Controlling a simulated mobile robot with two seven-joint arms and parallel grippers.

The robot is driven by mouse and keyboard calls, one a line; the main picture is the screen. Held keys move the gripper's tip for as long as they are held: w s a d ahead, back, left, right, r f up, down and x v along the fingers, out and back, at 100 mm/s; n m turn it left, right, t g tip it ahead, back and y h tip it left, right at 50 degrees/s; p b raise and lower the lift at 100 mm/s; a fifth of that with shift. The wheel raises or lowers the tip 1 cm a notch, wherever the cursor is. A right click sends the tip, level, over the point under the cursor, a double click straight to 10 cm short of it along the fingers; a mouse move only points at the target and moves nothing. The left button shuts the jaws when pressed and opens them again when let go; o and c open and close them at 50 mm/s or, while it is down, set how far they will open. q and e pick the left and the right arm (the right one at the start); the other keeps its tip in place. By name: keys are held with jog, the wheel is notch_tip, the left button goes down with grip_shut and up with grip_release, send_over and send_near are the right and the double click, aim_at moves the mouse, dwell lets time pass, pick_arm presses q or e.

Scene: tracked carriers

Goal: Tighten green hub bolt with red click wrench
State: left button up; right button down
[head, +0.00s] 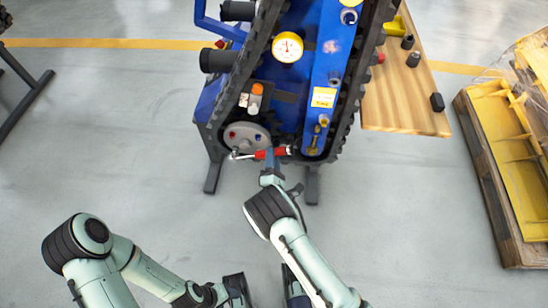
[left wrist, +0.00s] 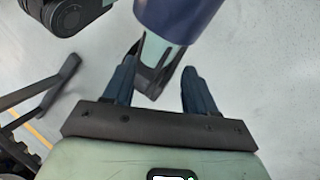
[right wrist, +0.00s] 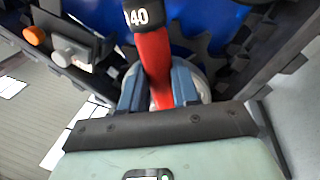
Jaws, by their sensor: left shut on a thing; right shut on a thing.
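The red click wrench (head: 282,152) lies across the lower edge of the grey hub (head: 247,136) on the tracked carrier. Its silver head end is at the hub's lower left. My right gripper (head: 271,160) is shut on the red handle. The right wrist view shows the red wrench (right wrist: 154,62) between the fingers, with a black band marked 40. The hub shows red and blue bolts; I cannot make out the green one. My left gripper (left wrist: 164,88) is low in the head view, away from the hub.
The blue tracked carrier (head: 300,85) stands on dark legs. A wooden board (head: 400,95) with black sockets is right of it. A pallet with a yellow part (head: 503,130) stands at the far right.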

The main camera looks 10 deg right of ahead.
jog(key=shift+w+a+r+n+y+p, duration=0.15)
jog(key=shift+a+r+n+p, duration=0.25)
jog(key=shift+r+n+p, duration=0.25)
jog(key=shift+w+a+r+n+y+p, duration=0.1)
jog(key=shift+a+r+n+y+p, duration=0.1)
jog(key=shift+a+r+n+p, duration=0.25)
jog(key=shift+w+a+r+n+y+p, duration=0.15)
jog(key=shift+a+r+n+p, duration=0.15)
jog(key=shift+r+n+p, duration=0.45)
pick_arm(q)
jog(key=r+p, duration=0.4)
jog(key=r, duration=0.1)
jog(key=shift+w+d+r, duration=0.15)
jog(key=shift+d+r, duration=0.1)
pick_arm(e)
jog(key=w+a+r+n+g+y, duration=0.1)
jog(key=a+r+n, duration=0.3)
jog(key=a+n, duration=0.1)
jog(key=shift+w+a+r+n, duration=0.3)
jog(key=shift+w+r+n, duration=0.1)
jog(key=shift+n, duration=0.05)
pick_arm(q)
jog(key=shift+f, duration=0.35)
pick_arm(e)
jog(key=shift+s+d+f+m, duration=0.25)
jog(key=shift+d+f+m, duration=0.1)
jog(key=shift+d+m, duration=0.35)
